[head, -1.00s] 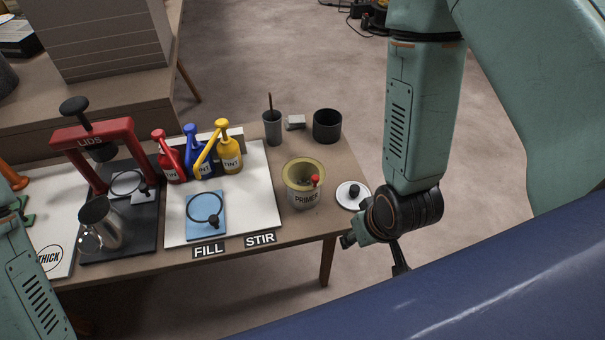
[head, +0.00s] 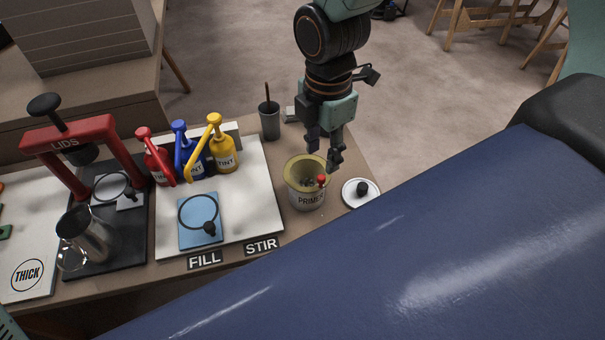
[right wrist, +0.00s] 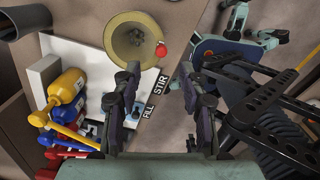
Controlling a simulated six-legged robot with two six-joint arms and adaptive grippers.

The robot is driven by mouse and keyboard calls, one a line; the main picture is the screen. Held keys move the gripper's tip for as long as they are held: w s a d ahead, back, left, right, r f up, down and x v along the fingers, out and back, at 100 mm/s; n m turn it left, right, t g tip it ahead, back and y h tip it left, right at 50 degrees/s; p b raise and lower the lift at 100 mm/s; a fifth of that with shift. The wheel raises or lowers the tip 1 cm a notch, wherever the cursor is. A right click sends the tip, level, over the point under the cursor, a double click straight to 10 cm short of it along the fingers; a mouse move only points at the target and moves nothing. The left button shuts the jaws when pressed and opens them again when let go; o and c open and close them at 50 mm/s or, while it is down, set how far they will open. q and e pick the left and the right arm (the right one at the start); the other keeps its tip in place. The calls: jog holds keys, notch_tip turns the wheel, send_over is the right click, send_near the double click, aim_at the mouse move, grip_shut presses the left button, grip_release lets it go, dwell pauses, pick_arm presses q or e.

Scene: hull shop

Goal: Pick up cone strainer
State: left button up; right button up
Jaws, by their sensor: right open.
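The grey PRIMER can (head: 308,200) stands at the table's right end. A yellowish, funnel-like piece (head: 296,170) with a grey bottom and a red knob (head: 321,180) at its edge sits in its mouth. It looks like the cone strainer, and it also shows in the right wrist view (right wrist: 118,35). My right gripper (head: 323,150) points down, open and empty, just above and behind the can's far right rim. My left gripper is out of view.
A white lid (head: 358,194) with a black knob lies right of the can. A dark cup (head: 270,122) with a stick stands behind it. Red, blue and yellow tint bottles (head: 222,155), a blue pad (head: 193,235), a metal jug (head: 92,238) and a red press (head: 130,155) are left.

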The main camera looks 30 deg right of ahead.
aim_at(322, 178)
jog(key=shift+s+f, duration=0.25)
jog(key=shift+f, duration=0.05)
notch_tip(322, 178, down, 2)
jog(key=shift+w+d+f+b, duration=0.1)
jog(key=shift+d+b, duration=0.05)
jog(key=shift+b, duration=0.4)
jog(key=shift+w+f, duration=0.2)
jog(key=shift+f, duration=0.1)
jog(key=f+b, duration=0.2)
jog(key=f, duration=0.1)
jog(key=f+b, duration=0.1)
jog(key=shift+s+f, duration=0.25)
jog(key=shift+w+f, duration=0.15)
jog(key=shift+f, duration=0.05)
jog(key=shift+r, duration=0.15)
jog(key=shift+s+a+r, duration=0.1)
jog(key=shift+s+a, duration=0.1)
jog(key=c, duration=0.3)
jog(key=shift+w, duration=0.2)
jog(key=c, duration=0.5)
jog(key=shift+s, duration=0.15)
grip_shut()
